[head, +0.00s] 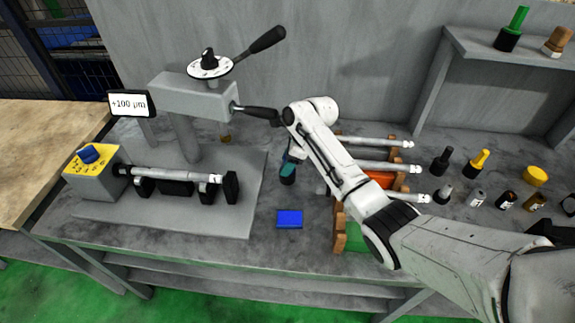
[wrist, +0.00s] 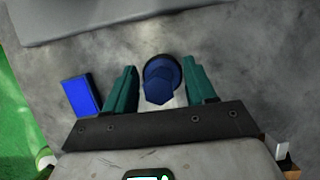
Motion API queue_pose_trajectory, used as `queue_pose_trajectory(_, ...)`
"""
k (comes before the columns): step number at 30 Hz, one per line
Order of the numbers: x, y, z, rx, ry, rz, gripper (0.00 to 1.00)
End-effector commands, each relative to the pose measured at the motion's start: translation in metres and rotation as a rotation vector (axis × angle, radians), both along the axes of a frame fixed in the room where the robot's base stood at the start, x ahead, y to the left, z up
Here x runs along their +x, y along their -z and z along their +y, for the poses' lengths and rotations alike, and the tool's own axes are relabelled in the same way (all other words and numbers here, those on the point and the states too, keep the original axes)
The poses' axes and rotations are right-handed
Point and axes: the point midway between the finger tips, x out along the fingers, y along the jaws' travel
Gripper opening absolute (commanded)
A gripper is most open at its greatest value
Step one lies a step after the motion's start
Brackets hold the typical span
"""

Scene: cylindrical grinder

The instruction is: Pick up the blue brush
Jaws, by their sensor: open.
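The blue brush (wrist: 158,82) stands upright on the grey bench, its handle pointing up toward the wrist camera and its round dark base below. My gripper (wrist: 158,68) is open, with one teal finger on each side of the brush. Small gaps show between the brush and the fingers, so it is not clamped. In the head view my gripper (head: 288,164) points down at the bench. There the brush is mostly hidden by the gripper; only its dark lower part (head: 287,180) shows.
A flat blue block (head: 289,219) lies close by. The grinder base (head: 215,215) is to the left. A wooden rack (head: 340,240) with several metal shafts stands to the right, partly behind my arm. Several bottles and brushes stand farther right; a green brush (head: 513,30) is on the shelf.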

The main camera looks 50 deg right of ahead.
Motion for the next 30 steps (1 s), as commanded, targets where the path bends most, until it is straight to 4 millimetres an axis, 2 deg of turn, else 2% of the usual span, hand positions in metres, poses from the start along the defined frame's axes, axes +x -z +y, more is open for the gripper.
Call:
queue_pose_trajectory(7, 0.0, 0.0, 0.0, -0.001, 0.0, -0.001, 0.53)
queue_pose_trajectory(19, 0.001, 0.0, 0.0, -0.001, 0.0, -0.001, 0.15)
queue_pose_trajectory(26, 0.001, -0.001, 0.0, -0.001, 0.0, -0.002, 0.15)
queue_pose_trajectory(30, 0.002, -0.014, 0.0, -0.002, -0.002, -0.004, 0.15)
